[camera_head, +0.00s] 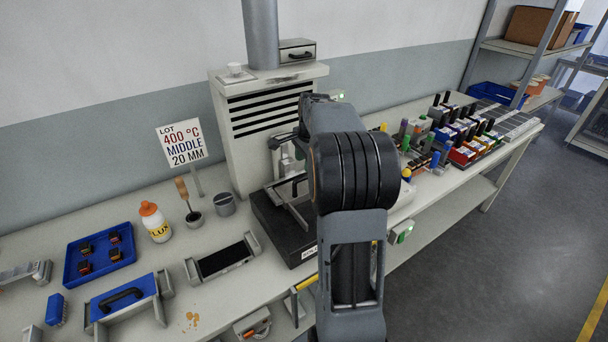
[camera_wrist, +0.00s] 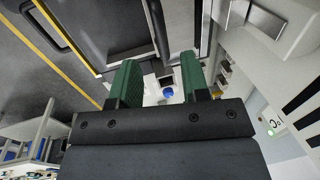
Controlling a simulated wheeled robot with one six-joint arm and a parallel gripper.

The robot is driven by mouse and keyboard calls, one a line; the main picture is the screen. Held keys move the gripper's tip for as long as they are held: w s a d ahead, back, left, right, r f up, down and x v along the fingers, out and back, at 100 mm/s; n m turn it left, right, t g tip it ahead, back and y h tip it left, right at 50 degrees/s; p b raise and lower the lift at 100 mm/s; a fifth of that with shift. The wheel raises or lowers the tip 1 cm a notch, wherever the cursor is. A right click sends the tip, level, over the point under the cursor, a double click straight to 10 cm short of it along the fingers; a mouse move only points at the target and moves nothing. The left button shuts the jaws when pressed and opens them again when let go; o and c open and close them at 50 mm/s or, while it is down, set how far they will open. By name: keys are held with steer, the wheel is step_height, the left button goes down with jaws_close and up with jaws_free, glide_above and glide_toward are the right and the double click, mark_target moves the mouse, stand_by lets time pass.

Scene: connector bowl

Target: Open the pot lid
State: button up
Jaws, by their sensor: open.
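A small round grey pot with a flat grey lid (camera_head: 225,203) stands on the bench, left of the dark block in front of the vented cabinet. The lid appears to sit on the pot. My gripper (camera_wrist: 157,72) shows in the wrist view with two green fingers apart and nothing between them. In the head view my arm hides most of my gripper, which is near the front of the cabinet, up and to the right of the pot. I cannot make out the pot in the wrist view.
An open cup with a wooden-handled brush (camera_head: 184,192) stands just left of the pot, with a sign (camera_head: 182,142) behind. A flux bottle (camera_head: 155,223), a blue tray (camera_head: 72,262) and a black-topped fixture (camera_head: 222,260) are nearby. The vented cabinet (camera_head: 245,150) rises behind.

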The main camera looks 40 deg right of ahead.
mark_target(304, 177)
steer(key=f, duration=0.3)
steer(key=w+f, duration=0.1)
steer(key=f, duration=0.2)
steer(key=shift+w+f, duration=0.15)
steer(key=shift+f, duration=0.15)
steer(key=shift+c, duration=0.2)
jaws_close()
